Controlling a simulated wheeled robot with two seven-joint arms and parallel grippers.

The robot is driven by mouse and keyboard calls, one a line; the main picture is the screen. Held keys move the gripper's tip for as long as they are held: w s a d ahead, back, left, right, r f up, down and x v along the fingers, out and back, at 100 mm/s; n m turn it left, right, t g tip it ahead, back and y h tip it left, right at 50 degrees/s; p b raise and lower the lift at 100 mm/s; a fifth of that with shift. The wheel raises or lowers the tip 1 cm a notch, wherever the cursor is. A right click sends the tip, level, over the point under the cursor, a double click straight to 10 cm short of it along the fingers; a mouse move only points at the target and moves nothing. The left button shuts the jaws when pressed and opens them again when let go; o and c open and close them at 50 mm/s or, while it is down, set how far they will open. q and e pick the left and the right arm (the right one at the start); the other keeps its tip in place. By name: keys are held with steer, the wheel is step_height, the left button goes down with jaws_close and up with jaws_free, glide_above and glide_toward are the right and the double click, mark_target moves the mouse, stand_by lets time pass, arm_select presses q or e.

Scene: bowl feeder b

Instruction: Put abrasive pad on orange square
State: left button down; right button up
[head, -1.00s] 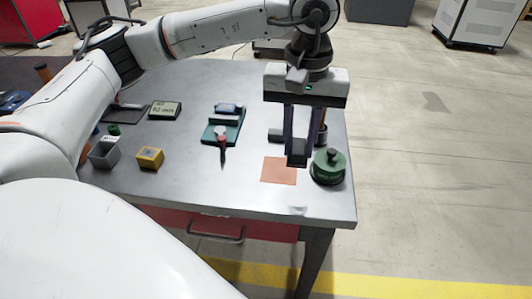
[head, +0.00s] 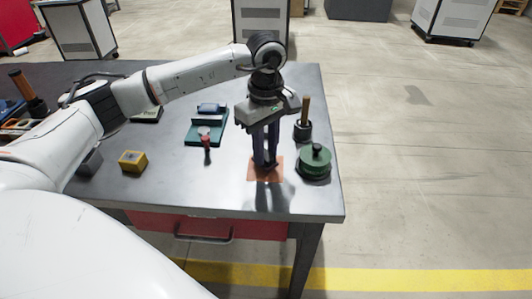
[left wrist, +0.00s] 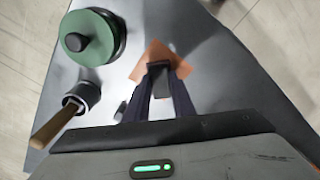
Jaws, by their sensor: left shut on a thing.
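The orange square (head: 252,175) lies flat near the front right of the metal table; it also shows in the left wrist view (left wrist: 140,68). My left gripper (head: 265,163) points down over the square. In the left wrist view its fingers (left wrist: 159,76) are shut on a small dark block, the abrasive pad (left wrist: 159,68). The pad covers part of the square in both views. I cannot tell whether the pad touches the square or is slightly above it. My right gripper is not in view.
A green lidded round container (head: 315,162) stands close to the right of the square. Behind it is a dark cup with a wooden handle (head: 304,125). A yellow box (head: 133,161) and a teal stand (head: 205,134) are to the left. The table's front edge is near.

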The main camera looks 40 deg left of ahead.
arm_select(q)
steer(key=shift+f, duration=0.7)
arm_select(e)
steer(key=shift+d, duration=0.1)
arm_select(q)
steer(key=shift+f, duration=0.15)
steer(key=c, duration=1.5)
jaws_free()
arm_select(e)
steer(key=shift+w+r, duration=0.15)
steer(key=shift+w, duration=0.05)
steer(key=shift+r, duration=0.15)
